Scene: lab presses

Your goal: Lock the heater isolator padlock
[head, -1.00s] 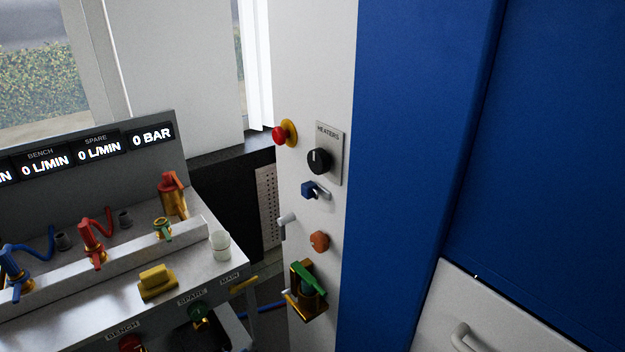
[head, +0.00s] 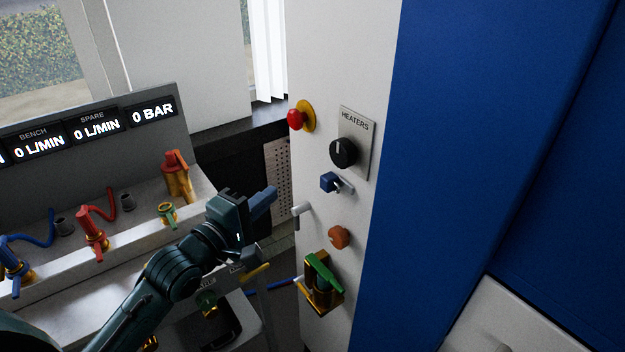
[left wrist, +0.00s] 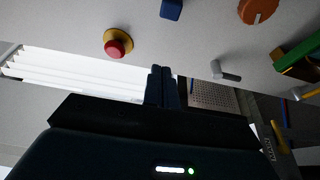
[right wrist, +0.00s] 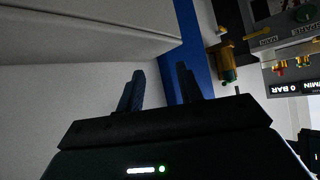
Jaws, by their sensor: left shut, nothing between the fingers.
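The blue padlock (head: 328,182) with a silver shackle hangs on the white panel just below the black HEATERS knob (head: 343,152). I cannot tell whether the shackle is closed. In the left wrist view the padlock (left wrist: 171,8) is cut off by the top edge. My left gripper (head: 272,195) is shut and empty, left of the padlock and apart from it. Its fingers (left wrist: 161,75) show together in the left wrist view. My right gripper (right wrist: 160,80) is open and empty in the right wrist view, away from the padlock.
A red button (head: 296,119) on a yellow base is above the padlock. A grey handle (head: 301,211), an orange knob (head: 339,237) and a green-handled brass valve (head: 322,275) are below. The bench with taps (head: 92,235) lies left. A blue panel (head: 450,150) is right.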

